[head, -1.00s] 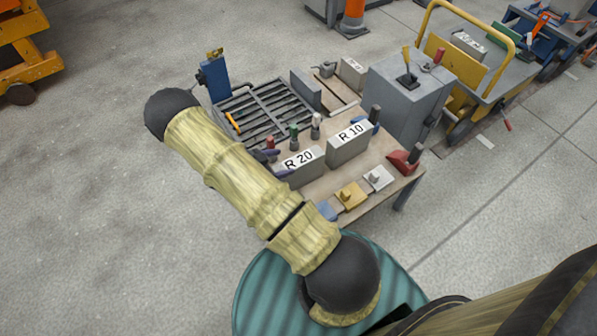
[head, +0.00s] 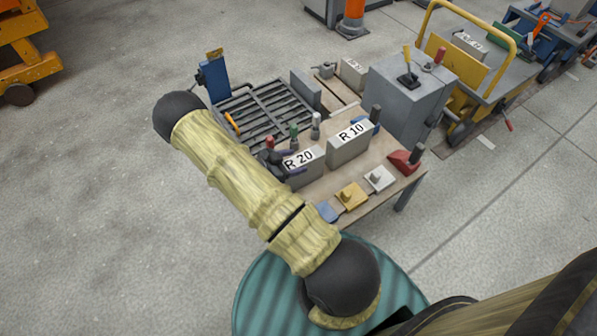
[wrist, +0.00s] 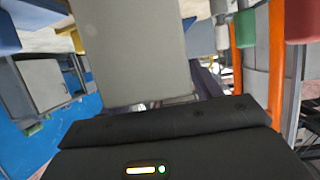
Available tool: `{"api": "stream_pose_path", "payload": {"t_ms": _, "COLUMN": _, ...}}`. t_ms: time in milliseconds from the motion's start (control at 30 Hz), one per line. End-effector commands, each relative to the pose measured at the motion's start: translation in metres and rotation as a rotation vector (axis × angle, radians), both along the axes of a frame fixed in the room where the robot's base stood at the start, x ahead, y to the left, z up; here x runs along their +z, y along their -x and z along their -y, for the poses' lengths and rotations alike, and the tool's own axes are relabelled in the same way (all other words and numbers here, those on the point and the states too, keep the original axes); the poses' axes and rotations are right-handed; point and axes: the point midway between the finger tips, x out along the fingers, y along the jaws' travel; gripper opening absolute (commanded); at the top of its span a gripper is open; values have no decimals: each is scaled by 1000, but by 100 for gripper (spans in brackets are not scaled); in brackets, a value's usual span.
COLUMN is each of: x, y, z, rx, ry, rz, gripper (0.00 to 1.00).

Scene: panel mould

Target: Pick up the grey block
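Grey blocks with white labels stand on the workbench. The one marked R 20 (head: 306,171) is at the bench's near side, and the one marked R 10 (head: 348,150) is to its right. My dark gripper (head: 276,161) is at the left end of the R 20 block, partly behind my forearm, and overlaps that end in the picture. In the wrist view a large plain grey block face (wrist: 142,50) fills the upper middle, just beyond my gripper's dark body. The fingertips are not clear, so I cannot tell whether they touch or enclose the block.
A dark slatted grate (head: 265,108) lies behind the blocks, with small coloured-topped tools in front of it. A grey cabinet (head: 408,95) stands behind right. Blue, yellow (head: 351,195) and white (head: 379,178) knobbed pieces and a red piece (head: 403,161) line the near edge.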

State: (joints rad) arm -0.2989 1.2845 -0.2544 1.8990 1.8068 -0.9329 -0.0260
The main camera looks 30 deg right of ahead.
Motion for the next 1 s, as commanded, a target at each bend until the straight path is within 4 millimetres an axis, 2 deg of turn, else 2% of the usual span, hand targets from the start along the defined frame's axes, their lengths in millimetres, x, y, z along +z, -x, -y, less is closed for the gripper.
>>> {"api": "stream_pose_path", "payload": {"t_ms": 33, "x": 0, "y": 0, "z": 0, "rx": 0, "ry": 0, "rz": 0, "gripper": 53}}
{"api": "stream_pose_path", "payload": {"t_ms": 300, "x": 0, "y": 0, "z": 0, "rx": 0, "ry": 0, "rz": 0, "gripper": 0}}
{"api": "stream_pose_path", "payload": {"t_ms": 767, "x": 6, "y": -1, "z": 1, "rx": -1, "ry": 3, "rz": 2, "gripper": 0}}
{"api": "stream_pose_path", "payload": {"t_ms": 1000, "x": 39, "y": -1, "z": 1, "rx": -1, "ry": 4, "rz": 3, "gripper": 0}}
